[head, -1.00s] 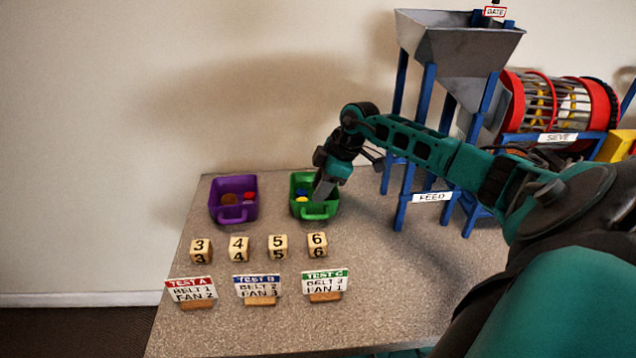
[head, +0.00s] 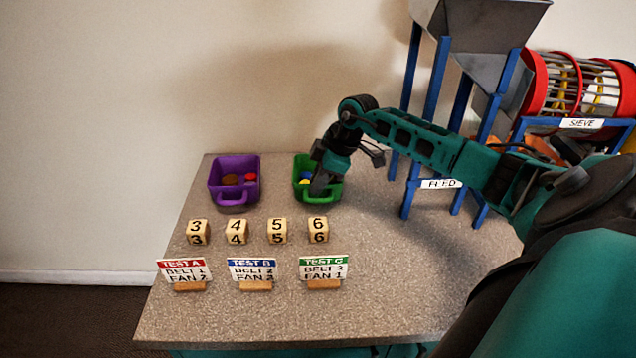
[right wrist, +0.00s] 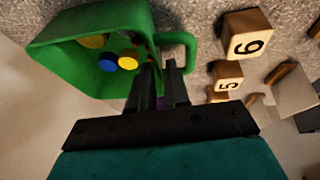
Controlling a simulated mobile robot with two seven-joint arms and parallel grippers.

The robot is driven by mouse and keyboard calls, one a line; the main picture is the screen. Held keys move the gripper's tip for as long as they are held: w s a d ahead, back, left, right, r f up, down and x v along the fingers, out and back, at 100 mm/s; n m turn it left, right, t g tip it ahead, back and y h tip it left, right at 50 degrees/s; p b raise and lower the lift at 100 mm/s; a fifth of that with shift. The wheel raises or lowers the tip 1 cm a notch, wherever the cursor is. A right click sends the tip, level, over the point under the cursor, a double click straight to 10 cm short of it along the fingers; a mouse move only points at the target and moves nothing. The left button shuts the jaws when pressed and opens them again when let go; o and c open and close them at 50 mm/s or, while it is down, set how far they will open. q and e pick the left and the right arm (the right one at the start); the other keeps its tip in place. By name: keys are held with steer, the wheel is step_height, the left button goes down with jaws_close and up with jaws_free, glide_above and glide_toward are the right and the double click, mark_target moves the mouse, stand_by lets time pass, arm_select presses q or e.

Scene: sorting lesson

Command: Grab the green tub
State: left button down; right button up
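The green tub (head: 334,191) stands on the table in the head view, with yellow and blue discs inside. It also shows in the right wrist view (right wrist: 60,50), with its looped handle on the right. My right gripper (head: 319,188) is at the tub's handle side. In the right wrist view its two dark fingers (right wrist: 162,72) are close together at the wall where the handle joins, and look shut on it. The exact contact is hidden by the fingers. The tub rests on the table. My left gripper is not in view.
A purple tub (head: 232,202) with discs stands to the left. Several numbered wooden cubes (head: 277,231) are in a row in front, then test cards (head: 323,268). The blue-legged feed hopper (head: 434,85) and red sieve (head: 533,85) stand at the right.

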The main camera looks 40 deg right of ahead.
jaws_close()
steer(key=shift+r, duration=0.15)
stand_by(1.2)
